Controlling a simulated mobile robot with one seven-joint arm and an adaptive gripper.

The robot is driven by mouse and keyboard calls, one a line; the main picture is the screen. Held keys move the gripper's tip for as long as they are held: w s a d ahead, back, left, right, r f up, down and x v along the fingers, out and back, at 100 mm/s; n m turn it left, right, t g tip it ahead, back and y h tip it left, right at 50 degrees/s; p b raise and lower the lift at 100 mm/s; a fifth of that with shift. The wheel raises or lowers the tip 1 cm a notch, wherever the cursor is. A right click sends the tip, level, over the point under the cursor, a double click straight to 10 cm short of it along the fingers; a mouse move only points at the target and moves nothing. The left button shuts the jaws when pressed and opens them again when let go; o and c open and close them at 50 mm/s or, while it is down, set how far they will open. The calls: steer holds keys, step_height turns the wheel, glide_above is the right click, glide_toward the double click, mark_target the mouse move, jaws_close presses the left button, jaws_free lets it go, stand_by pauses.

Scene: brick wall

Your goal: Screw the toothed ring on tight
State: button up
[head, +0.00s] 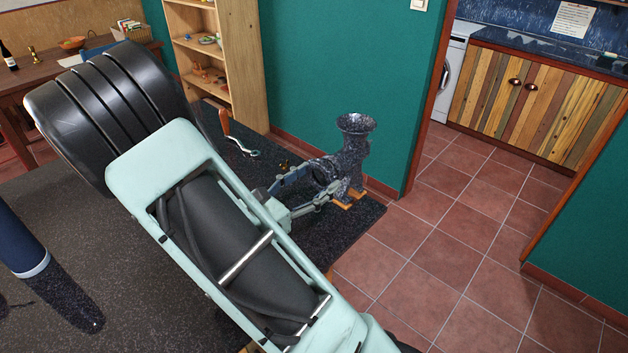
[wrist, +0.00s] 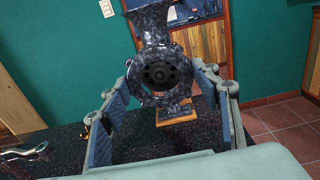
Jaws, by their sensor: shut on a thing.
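A dark speckled grinder (head: 353,150) with a flared funnel stands upright on a wooden foot at the table's far right corner. In the wrist view, the grinder (wrist: 152,28) faces me. The dark toothed ring (wrist: 139,88) sits at its mouth, around a plate with holes (wrist: 160,73). My gripper (wrist: 167,80) has one finger on each side of the ring and is shut on it. In the head view, my gripper (head: 322,180) reaches the grinder's mouth from the left; my arm and fingers hide most of the ring. I cannot tell how far the ring is threaded on.
A dark speckled table (head: 130,230) lies under my arm. A silver crank with an orange handle (head: 225,121) lies left of the grinder. A dark blue cylinder (head: 18,238) stands at the left. A wooden shelf (head: 248,70) and green wall stand behind; tiled floor is right.

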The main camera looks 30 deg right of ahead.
steer(key=shift+d, duration=0.15)
stand_by(0.5)
steer(key=shift+w+d, duration=0.15)
steer(key=shift+d, duration=0.15)
steer(key=shift+d+p, duration=0.1)
steer(key=shift+p, duration=0.25)
stand_by(0.6)
steer(key=shift+w+d, duration=0.1)
steer(key=shift+d, duration=0.15)
steer(key=shift+w+d, duration=0.1)
steer(key=shift+d, duration=0.05)
stand_by(0.9)
steer(key=o, duration=1.3)
steer(key=shift+c, duration=0.3)
steer(key=p+v, duration=0.1)
steer(key=v, duration=0.5)
